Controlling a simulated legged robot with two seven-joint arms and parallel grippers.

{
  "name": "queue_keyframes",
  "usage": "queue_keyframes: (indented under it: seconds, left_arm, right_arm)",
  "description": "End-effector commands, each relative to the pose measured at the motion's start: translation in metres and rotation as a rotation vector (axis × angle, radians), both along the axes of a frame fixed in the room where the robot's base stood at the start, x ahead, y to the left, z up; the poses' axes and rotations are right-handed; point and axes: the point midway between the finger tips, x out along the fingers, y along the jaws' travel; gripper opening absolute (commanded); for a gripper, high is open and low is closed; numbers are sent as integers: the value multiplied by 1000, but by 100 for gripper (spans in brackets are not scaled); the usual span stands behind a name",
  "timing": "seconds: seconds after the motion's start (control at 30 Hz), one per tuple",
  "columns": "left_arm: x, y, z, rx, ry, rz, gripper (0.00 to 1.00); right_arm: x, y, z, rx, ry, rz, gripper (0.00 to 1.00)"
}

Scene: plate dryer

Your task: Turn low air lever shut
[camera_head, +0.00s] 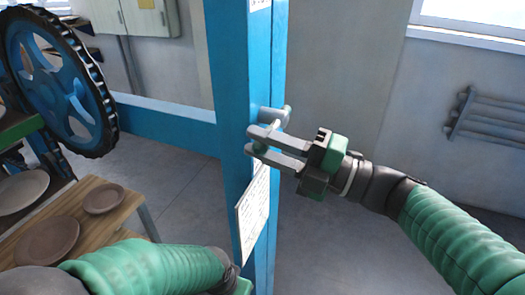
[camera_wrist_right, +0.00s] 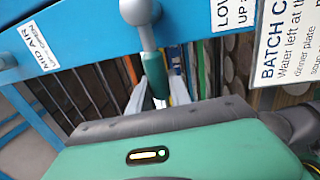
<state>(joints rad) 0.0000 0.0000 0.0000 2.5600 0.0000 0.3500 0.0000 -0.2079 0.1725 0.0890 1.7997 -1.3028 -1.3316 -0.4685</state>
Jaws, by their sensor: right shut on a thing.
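The lever, with a grey rounded pivot and arm (camera_wrist_right: 140,12) and a green grip (camera_wrist_right: 154,76), is mounted on the blue post (camera_head: 232,60). In the wrist view it hangs beside a partly cut-off label starting "LOW" (camera_wrist_right: 232,12). My right gripper (camera_head: 252,142) is shut on the lever's green grip, which lies between the fingers in the wrist view. My left forearm crosses the bottom of the head view; its gripper is almost wholly cut off and its fingers do not show.
A "MID AIR" label (camera_wrist_right: 34,50) is on the blue frame. A paper notice (camera_head: 252,215) hangs low on the post. At left are a blue toothed wheel (camera_head: 62,85) and a wooden table (camera_head: 118,212) with brown plates (camera_head: 48,240). Floor right of the post is clear.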

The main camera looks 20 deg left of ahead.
Motion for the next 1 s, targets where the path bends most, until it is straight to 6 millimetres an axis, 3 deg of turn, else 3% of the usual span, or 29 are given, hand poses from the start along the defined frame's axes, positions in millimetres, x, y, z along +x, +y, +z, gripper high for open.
queue_keyframes:
  seconds: [0.43, 0.47, 0.6, 1.0]
  left_arm:
    - [0, 0, -2, 0, 0, 0, 19]
    - [0, 0, -2, 0, 0, 0, 19]
    - [0, 0, -3, 0, 0, 0, 19]
    - [0, 0, -2, 0, 0, 0, 19]
  right_arm:
    - [1, 0, -4, -7, -10, -2, 0]
    - [1, 0, -5, -8, -10, -2, 27]
    - [1, 0, -4, -6, -10, -2, 45]
    - [0, 0, -2, -3, -10, -1, 46]
